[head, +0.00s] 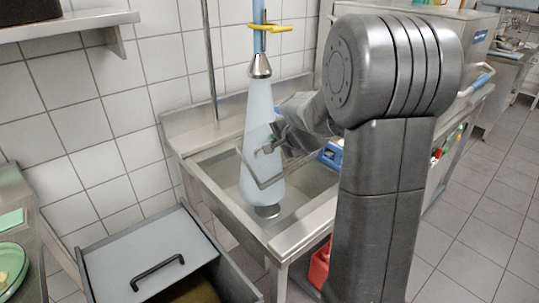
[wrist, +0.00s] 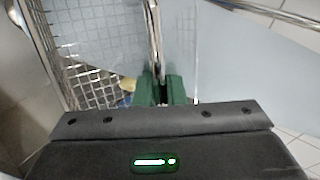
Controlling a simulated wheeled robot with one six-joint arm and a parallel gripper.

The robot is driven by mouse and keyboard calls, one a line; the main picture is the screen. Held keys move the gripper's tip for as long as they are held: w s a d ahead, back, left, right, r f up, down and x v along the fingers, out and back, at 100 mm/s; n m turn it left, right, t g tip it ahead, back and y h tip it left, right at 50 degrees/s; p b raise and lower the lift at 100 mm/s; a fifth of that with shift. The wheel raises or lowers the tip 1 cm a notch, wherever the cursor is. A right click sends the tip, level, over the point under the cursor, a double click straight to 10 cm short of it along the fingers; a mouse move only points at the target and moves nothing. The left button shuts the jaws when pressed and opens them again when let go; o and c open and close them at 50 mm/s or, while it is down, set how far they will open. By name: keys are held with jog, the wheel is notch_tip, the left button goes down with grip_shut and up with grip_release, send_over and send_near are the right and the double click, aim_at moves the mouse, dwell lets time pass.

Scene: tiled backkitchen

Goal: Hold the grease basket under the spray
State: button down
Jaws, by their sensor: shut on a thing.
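The spray head (head: 260,67) hangs from a blue hose over the sink (head: 215,168). A pale blue cone of spray (head: 259,120) runs from it down into the basin. The grease basket (head: 262,184) shows as a thin wire outline crossing the lower half of the cone. In the wrist view, its wire mesh (wrist: 95,35) fills the upper left, with pale spray over part of it. My gripper (head: 280,138) is at the right side of the cone; its green fingers (wrist: 161,86) are shut on the basket's metal bar. The depth of the basket inside the cone is hard to tell.
A grey box (head: 226,262) with a black-handled lid (head: 155,235) stands below left of the sink. A blue device (head: 330,154) sits at the sink's right. A red container (head: 320,265) is under the counter. Tiled floor (head: 470,225) is free at right.

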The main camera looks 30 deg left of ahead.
jog(key=shift+s, duration=0.15)
dwell(0.4)
jog(key=shift+s+a, duration=0.25)
jog(key=shift+s, duration=0.4)
jog(key=shift+s+a, duration=0.2)
jog(key=shift+s, duration=0.45)
